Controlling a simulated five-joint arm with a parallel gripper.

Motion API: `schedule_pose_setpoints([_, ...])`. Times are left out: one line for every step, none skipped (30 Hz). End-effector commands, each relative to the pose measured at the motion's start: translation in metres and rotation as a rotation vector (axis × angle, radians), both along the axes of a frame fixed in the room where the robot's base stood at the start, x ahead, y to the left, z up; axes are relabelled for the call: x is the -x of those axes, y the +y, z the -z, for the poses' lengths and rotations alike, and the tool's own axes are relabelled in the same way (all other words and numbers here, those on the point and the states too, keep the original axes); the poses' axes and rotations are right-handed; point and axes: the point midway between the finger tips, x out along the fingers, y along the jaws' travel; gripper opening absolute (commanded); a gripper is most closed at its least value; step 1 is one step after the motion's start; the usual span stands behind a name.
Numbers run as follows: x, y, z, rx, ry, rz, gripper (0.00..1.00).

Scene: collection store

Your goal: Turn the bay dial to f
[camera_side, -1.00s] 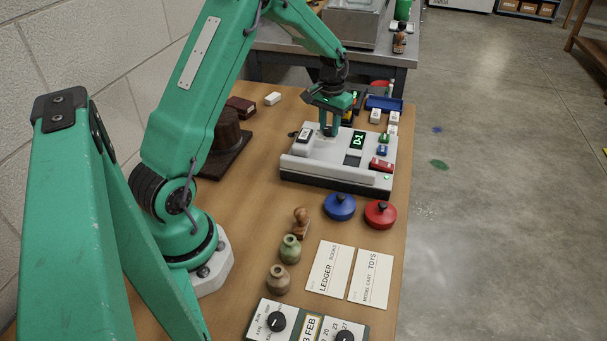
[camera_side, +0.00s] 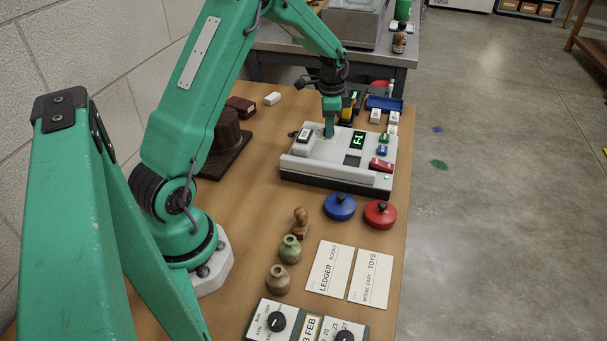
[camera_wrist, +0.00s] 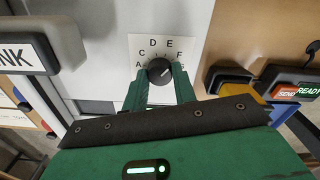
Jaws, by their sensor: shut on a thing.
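The bay dial (camera_wrist: 160,71) is a dark round knob on a white plate with letters around its top, among them C, D, E and F. In the wrist view my gripper (camera_wrist: 160,84) has one green finger on each side of the knob and is shut on it. A light mark on the knob points to the upper right, towards the E–F side; the exact letter is hard to tell. In the side view my gripper (camera_side: 329,130) comes down on the grey console (camera_side: 318,157) and hides the dial. The console's green-lit display (camera_side: 358,141) is too small to read surely.
A white label block (camera_side: 305,138) stands on the console left of my gripper, and a red button block (camera_side: 381,164) is at its right. A blue tray (camera_side: 384,104) and several small white blocks lie behind. Blue (camera_side: 339,206) and red (camera_side: 380,214) round pieces stand in front.

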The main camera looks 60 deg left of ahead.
Motion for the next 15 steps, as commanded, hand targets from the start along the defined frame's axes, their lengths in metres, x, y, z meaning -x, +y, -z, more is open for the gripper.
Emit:
schedule_pose_setpoints([0.0000,-0.0001,-0.0012,0.000,0.000,0.031,0.04])
schedule_pose_setpoints([0.0000,-0.0001,-0.0012,0.000,0.000,0.048,0.04])
schedule_pose_setpoints([0.0000,-0.0001,-0.0012,0.000,0.000,0.069,0.04])
schedule_pose_setpoints([0.0000,-0.0001,-0.0012,0.000,0.000,0.085,0.04])
schedule_pose_setpoints([0.0000,-0.0001,-0.0012,0.000,0.000,0.097,0.04])
schedule_pose_setpoints([0.0000,-0.0001,-0.0012,0.000,0.000,0.113,0.04])
schedule_pose_setpoints([0.0000,-0.0001,-0.0012,0.000,0.000,0.123,0.04])
schedule_pose_setpoints([0.0000,-0.0001,-0.0012,0.000,0.000,0.131,0.04])
schedule_pose_setpoints([0.0000,-0.0001,-0.0012,0.000,0.000,0.142,0.04])
schedule_pose_setpoints([0.0000,-0.0001,-0.0012,0.000,0.000,0.148,0.04])
schedule_pose_setpoints([0.0000,-0.0001,-0.0012,0.000,0.000,0.152,0.04])
schedule_pose_setpoints([0.0000,-0.0001,-0.0012,0.000,0.000,0.157,0.04])
schedule_pose_setpoints([0.0000,-0.0001,-0.0012,0.000,0.000,0.160,0.04])
schedule_pose_setpoints([0.0000,-0.0001,-0.0012,0.000,0.000,0.162,0.04])
schedule_pose_setpoints([0.0000,-0.0001,-0.0012,0.000,0.000,0.163,0.04])
